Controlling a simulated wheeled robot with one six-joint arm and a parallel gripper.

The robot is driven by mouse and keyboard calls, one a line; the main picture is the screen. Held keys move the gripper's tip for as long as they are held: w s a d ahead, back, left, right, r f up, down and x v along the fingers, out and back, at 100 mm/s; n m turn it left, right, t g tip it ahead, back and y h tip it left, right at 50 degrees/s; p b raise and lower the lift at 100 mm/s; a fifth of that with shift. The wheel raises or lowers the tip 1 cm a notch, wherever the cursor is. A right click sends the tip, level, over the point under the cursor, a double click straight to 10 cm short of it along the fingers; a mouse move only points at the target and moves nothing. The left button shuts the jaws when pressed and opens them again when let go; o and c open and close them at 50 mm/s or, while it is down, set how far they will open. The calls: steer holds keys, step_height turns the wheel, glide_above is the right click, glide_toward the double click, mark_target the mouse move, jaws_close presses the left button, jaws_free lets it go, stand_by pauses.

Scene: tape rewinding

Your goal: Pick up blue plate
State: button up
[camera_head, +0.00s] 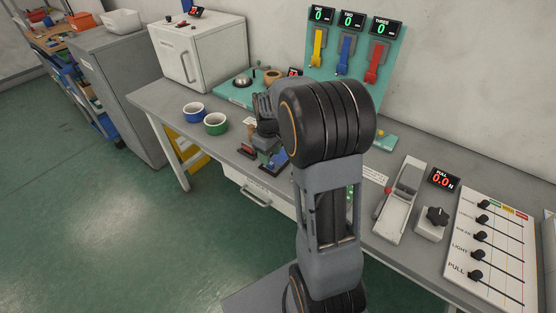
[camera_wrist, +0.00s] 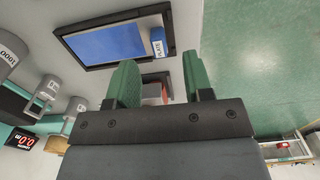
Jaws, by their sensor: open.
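The blue plate (camera_wrist: 108,42) shows in the wrist view as a flat blue rectangle inside a dark frame, beyond the left fingertip. A smaller blue piece with a label reading PLATE (camera_wrist: 158,42) is at the frame's right side. My gripper (camera_wrist: 161,68) is open and empty, its green fingers well apart and not touching the plate. In the head view, my arm hides most of the gripper; a bit of blue (camera_head: 279,159) shows on the bench beside it.
A red piece in a dark holder (camera_wrist: 164,90) shows between the fingers. Grey weights (camera_wrist: 46,92) stand to the left in the wrist view. Blue (camera_head: 193,112) and green (camera_head: 216,123) bowls stand near the bench's front edge. A slider panel (camera_head: 490,250) is at the right.

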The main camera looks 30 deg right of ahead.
steer(key=shift+f, duration=2.3)
steer(key=shift+c, duration=0.2)
jaws_close()
steer(key=shift+w, duration=0.1)
